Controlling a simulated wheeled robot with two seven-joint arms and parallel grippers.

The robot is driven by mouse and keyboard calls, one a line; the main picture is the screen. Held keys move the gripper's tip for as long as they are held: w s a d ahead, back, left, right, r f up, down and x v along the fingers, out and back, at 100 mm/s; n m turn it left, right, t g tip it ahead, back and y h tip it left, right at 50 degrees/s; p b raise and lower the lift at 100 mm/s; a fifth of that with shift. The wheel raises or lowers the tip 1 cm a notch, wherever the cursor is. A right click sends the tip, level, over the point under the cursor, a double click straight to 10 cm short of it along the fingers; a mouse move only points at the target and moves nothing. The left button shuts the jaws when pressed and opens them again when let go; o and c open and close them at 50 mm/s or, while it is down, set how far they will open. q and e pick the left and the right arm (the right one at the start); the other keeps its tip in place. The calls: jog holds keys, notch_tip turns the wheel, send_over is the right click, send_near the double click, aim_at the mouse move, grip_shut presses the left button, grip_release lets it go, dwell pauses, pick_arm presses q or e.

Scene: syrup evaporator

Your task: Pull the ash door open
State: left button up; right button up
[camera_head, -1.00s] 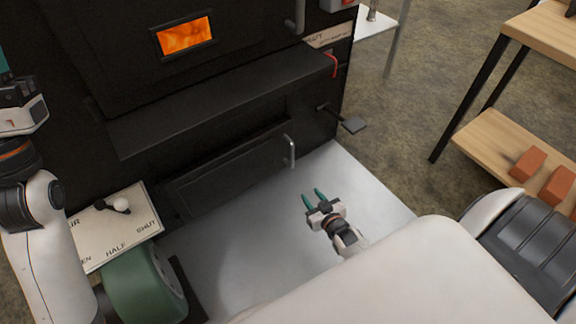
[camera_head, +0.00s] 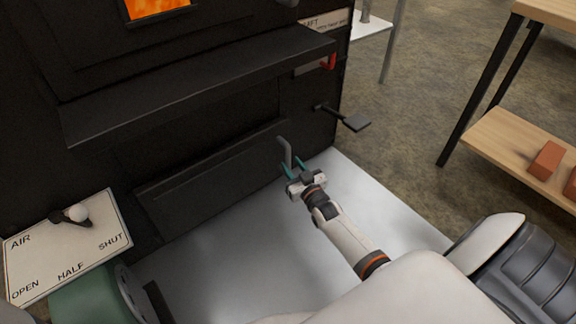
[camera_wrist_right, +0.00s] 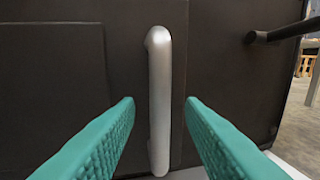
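The ash door (camera_head: 215,180) is a low black panel at the bottom of the evaporator front, and it looks shut. Its grey upright handle (camera_head: 285,153) is at the door's right end. My right gripper (camera_head: 293,168) is at the handle with its teal fingers apart. In the right wrist view the handle (camera_wrist_right: 160,95) stands upright between the two open fingers (camera_wrist_right: 158,140), with a gap on both sides, so neither finger appears to touch it. My left gripper is outside the head view.
A black ledge (camera_head: 200,85) juts out above the door. A pedal-like lever (camera_head: 343,118) sticks out right of the handle. The air plate (camera_head: 70,250) with a white-knobbed lever is at lower left. A wooden shelf (camera_head: 520,150) with bricks stands right.

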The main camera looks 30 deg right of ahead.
aim_at(289, 161)
jog(key=shift+w+d+b, duration=0.15)
jog(key=shift+w+b, duration=0.2)
jog(key=shift+w, duration=0.55)
jog(key=shift+w+d+b, duration=0.1)
jog(key=shift+w+b, duration=0.25)
jog(key=shift+w, duration=0.5)
grip_shut()
